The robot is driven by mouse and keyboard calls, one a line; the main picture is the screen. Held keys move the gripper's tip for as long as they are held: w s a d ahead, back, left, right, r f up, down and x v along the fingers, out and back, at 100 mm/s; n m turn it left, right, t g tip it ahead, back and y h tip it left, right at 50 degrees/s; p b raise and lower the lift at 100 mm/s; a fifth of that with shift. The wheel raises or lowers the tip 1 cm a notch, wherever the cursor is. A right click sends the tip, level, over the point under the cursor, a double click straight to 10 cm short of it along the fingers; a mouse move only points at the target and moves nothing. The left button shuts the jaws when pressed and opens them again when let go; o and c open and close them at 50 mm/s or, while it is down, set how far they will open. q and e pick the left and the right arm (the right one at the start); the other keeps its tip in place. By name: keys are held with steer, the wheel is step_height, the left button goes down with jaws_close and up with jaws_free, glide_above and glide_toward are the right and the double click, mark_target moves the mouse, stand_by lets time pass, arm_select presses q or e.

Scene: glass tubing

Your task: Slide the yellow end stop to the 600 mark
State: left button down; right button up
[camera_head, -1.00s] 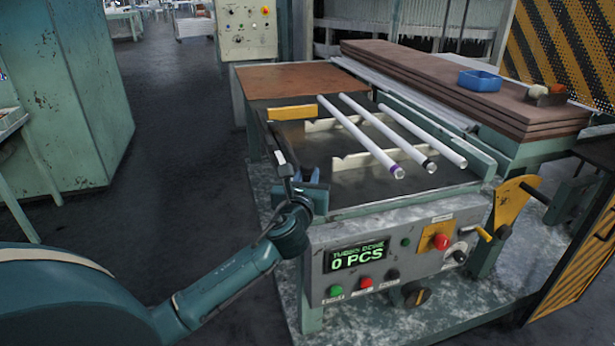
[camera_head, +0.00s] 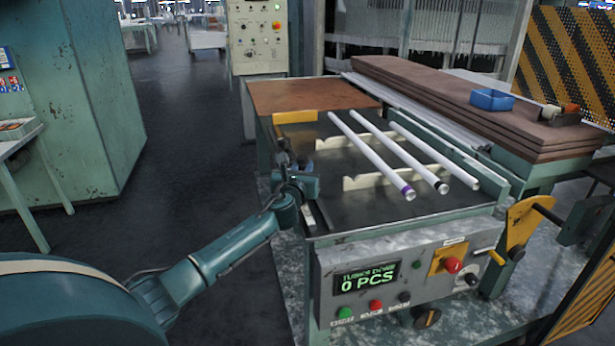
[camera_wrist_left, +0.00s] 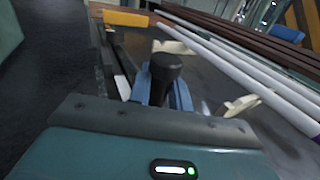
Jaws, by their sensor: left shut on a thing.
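The yellow end stop (camera_head: 295,117) is a bar across the far left of the machine bed. It also shows at the top left of the left wrist view (camera_wrist_left: 125,18). My left gripper (camera_head: 287,163) is at the bed's left edge, nearer than the yellow bar. In the left wrist view a black knob (camera_wrist_left: 166,68) stands upright in front of the gripper body, with blue parts beside it. The gripper is shut on this knob; its fingertips are largely hidden. How the knob joins the yellow bar is unclear. Scale marks are not readable. My right gripper is out of view.
Three white tubes (camera_head: 373,157) lie on cream supports (camera_head: 383,178) right of the gripper. A brown board (camera_head: 310,94) lies behind the yellow bar. The control panel (camera_head: 410,270) with a "0 PCS" display is at the front. Open floor lies to the left.

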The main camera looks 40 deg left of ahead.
arm_select(q)
steer(key=shift+w+a, duration=0.3)
steer(key=shift+a, duration=0.1)
steer(key=shift+a+r, duration=0.2)
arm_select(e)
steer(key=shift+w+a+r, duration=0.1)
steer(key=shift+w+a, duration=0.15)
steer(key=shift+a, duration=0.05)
arm_select(q)
steer(key=c, duration=1.7)
jaws_free()
steer(key=shift+w, duration=0.1)
steer(key=o, duration=0.3)
steer(key=shift+w+f, duration=0.15)
steer(key=shift+o, duration=0.4)
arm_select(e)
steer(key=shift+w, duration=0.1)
arm_select(q)
steer(key=shift+s+d, duration=0.1)
steer(key=shift+s, duration=0.1)
